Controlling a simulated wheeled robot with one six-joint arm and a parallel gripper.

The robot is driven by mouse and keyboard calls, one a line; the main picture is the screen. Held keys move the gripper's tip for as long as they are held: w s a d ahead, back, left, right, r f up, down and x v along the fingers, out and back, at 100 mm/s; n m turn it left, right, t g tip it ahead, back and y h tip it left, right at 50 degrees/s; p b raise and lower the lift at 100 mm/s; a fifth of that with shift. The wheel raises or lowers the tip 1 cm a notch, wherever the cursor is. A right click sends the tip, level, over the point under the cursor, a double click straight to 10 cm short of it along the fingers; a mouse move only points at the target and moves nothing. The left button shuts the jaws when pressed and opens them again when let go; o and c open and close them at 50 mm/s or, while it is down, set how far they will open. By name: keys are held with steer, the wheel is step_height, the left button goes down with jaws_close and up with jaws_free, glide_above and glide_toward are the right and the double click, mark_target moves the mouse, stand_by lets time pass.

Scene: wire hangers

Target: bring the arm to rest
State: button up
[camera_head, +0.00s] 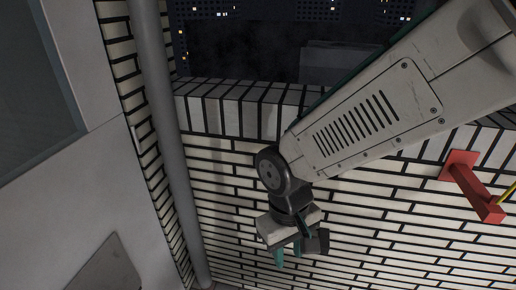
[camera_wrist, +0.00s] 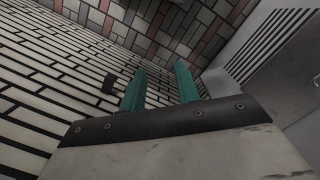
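My gripper (camera_head: 288,254) hangs at the end of my pale arm in the middle of the head view, fingers pointing down, in front of the white brick wall (camera_head: 350,225). Its two teal fingers also show in the wrist view (camera_wrist: 160,88). They stand apart with nothing between them, so the gripper is open and empty. The upper part of my arm reaches in from the top right of the head view.
A red peg (camera_head: 473,187) juts from the brick wall at the right, with a bit of yellow wire at its end. A grey vertical pipe (camera_head: 168,120) runs left of the arm. A grey panel (camera_head: 100,190) stands at the far left. A dark opening shows above the wall.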

steer(key=s+d+r+m+t, duration=0.1)
steer(key=s+d+r+m, duration=0.2)
steer(key=d+r, duration=0.4)
steer(key=s+d+r+m+t, duration=0.1)
steer(key=s+d+r, duration=0.4)
steer(key=d, duration=0.8)
step_height(320, 180, up, 3)
steer(key=shift+d+f+m+y, duration=0.1)
steer(key=shift+d+m+y, duration=0.3)
steer(key=shift+m, duration=0.5)
